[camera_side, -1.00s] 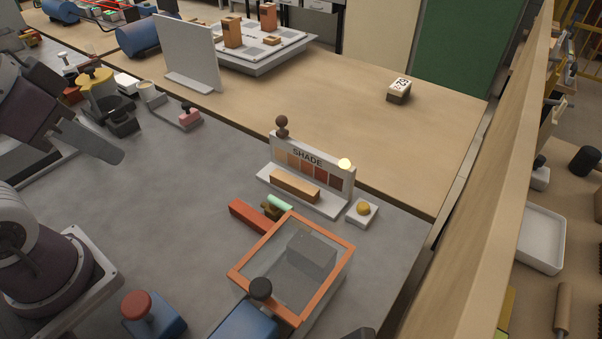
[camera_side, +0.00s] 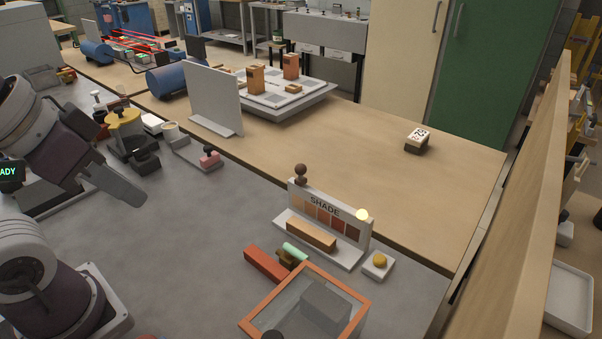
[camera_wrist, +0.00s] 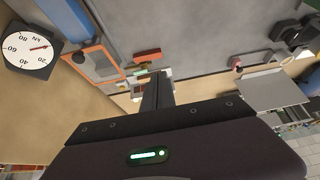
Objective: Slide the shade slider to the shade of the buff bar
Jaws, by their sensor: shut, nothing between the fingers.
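The shade board (camera_side: 325,212) stands upright in the side view, with a row of swatches running from light on the left to dark on the right. The slider's dark brown knob (camera_side: 300,174) rises above the board's left end. The buff bar (camera_side: 311,235) lies on the ledge in front of the swatches. A round lamp (camera_side: 362,214) glows pale yellow at the board's right end. My gripper (camera_side: 132,192) is shut and empty, well left of the board and apart from it. In the wrist view my gripper (camera_wrist: 158,88) hides much of the board.
A red bar (camera_side: 266,264), a green cylinder (camera_side: 295,251) and an orange-framed box (camera_side: 312,305) sit before the board. A yellow button (camera_side: 379,261) is at its right. A grey upright panel (camera_side: 212,97) stands behind. Grey worktop between gripper and board is clear.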

